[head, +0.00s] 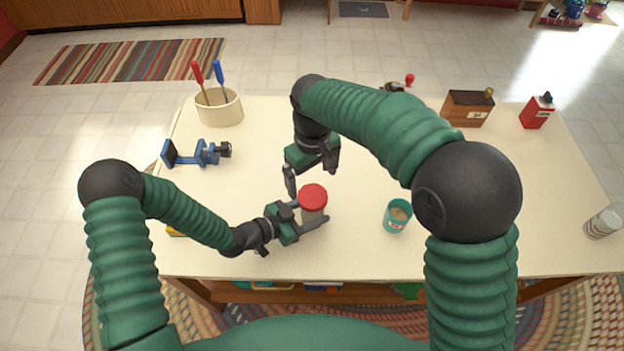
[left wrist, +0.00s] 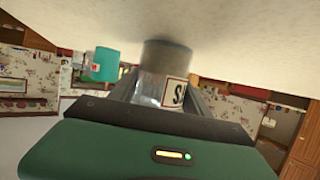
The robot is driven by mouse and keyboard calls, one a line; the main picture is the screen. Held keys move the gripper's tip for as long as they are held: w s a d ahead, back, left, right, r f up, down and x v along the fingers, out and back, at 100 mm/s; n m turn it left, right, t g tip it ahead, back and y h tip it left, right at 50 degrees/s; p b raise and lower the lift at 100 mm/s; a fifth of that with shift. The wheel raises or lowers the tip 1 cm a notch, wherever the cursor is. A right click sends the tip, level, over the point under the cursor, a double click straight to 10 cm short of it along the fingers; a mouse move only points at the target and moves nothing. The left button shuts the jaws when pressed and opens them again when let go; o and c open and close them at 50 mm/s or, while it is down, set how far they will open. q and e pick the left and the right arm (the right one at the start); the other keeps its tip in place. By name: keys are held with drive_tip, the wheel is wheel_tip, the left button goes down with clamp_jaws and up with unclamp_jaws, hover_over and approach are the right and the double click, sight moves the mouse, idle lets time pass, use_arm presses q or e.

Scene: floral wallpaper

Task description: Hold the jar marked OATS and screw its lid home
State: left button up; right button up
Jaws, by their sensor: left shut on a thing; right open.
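A jar with a red lid (head: 313,194) stands on the table in front of me. My left gripper (head: 311,214) is shut around the jar's body (head: 313,215) below the lid. In the left wrist view the jar (left wrist: 155,88) looks clear, with a grey end against the table. A white label with a dark border (left wrist: 175,93) is partly hidden there; only an "S"-like letter shows, so I cannot read OATS. The red lid sits on top of the jar; I cannot tell how tight. My right gripper (head: 311,180) is open just behind and above the lid, fingers pointing down, holding nothing.
A teal cup (head: 392,222) stands to the right of the jar. A blue clamp-like tool (head: 205,153) and a cream crock (head: 221,112) with screwdrivers are at the left.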

use_arm(q)
drive_tip(key=o, duration=1.4)
